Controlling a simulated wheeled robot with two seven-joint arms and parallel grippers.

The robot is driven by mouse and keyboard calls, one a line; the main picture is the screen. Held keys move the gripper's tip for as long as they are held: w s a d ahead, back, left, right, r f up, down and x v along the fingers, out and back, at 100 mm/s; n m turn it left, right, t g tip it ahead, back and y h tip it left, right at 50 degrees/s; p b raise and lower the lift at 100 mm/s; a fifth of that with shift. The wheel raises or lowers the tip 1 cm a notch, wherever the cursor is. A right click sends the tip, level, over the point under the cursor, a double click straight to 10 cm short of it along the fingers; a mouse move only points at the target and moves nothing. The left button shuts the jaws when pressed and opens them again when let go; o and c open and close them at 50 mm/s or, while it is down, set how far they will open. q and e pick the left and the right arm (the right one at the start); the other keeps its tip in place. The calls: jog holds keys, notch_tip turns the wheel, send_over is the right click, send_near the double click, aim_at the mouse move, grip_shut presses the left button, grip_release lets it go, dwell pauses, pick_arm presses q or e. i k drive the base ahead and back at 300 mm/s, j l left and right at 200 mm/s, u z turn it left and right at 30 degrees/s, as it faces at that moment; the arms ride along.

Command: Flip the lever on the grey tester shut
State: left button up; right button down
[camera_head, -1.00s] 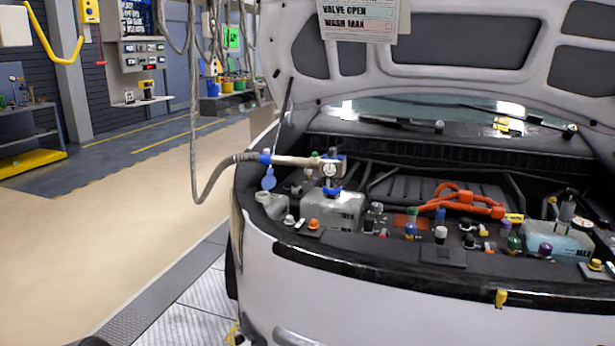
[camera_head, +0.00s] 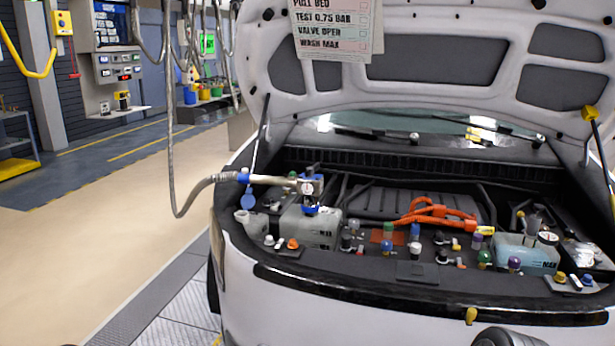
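A small grey device (camera_head: 534,222) stands on the right-hand tank (camera_head: 526,255) of pale blue liquid, at the right of the engine bay. It looks like the grey tester. A round pale gauge face (camera_head: 547,238) shows beside it. Its lever is too small to make out, so I cannot tell whether it is open or shut. Neither of my grippers is in view. A dark rounded part at the bottom edge, right of centre, may belong to my arm.
A blue and metal fill head (camera_head: 309,188) with a grey hose sits on the left white tank (camera_head: 311,228). Coloured caps line the bay's front. The raised hood (camera_head: 440,65) is overhead, with a hanging card (camera_head: 333,30). A yellow-ended prop stands far right. Floor at left is clear.

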aim_at(521, 214)
jog(key=i+l+z, duration=0.2)
jog(key=l+z, duration=0.2)
jog(key=i+l+z, duration=0.2)
jog(key=z, duration=0.15)
jog(key=i+l+z, duration=0.25)
jog(key=z, duration=0.15)
